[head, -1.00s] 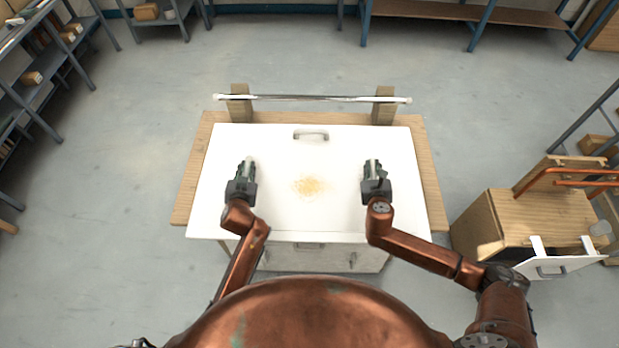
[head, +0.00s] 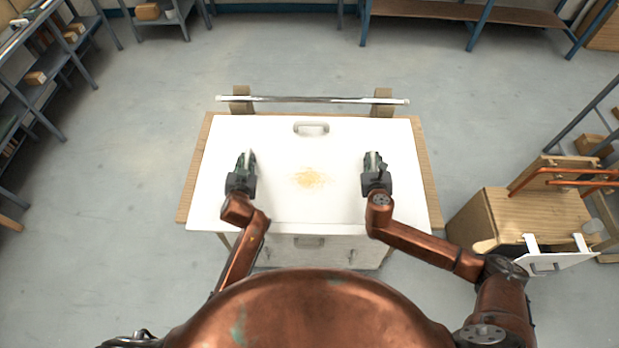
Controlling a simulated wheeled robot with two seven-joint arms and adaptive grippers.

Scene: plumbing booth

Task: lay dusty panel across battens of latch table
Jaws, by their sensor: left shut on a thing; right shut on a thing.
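The dusty panel (head: 309,146) is a wide white sheet with a tan dust patch (head: 309,178) at its middle and a grey handle (head: 311,128) by its far edge. It lies over the wooden latch table (head: 431,170), whose top shows at the left, right and far sides. My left gripper (head: 244,165) is shut on the panel left of the dust. My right gripper (head: 374,164) is shut on it to the right. The fingertips' exact hold is too small to see. The battens under the panel are hidden, so I cannot tell whether it touches them.
A metal bar (head: 310,99) spans two wooden blocks behind the panel. A white cabinet front (head: 320,252) shows below the near edge. A wooden cabinet (head: 530,218) with copper pipes (head: 572,177) stands at right. Shelves line the left and back; open floor lies between.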

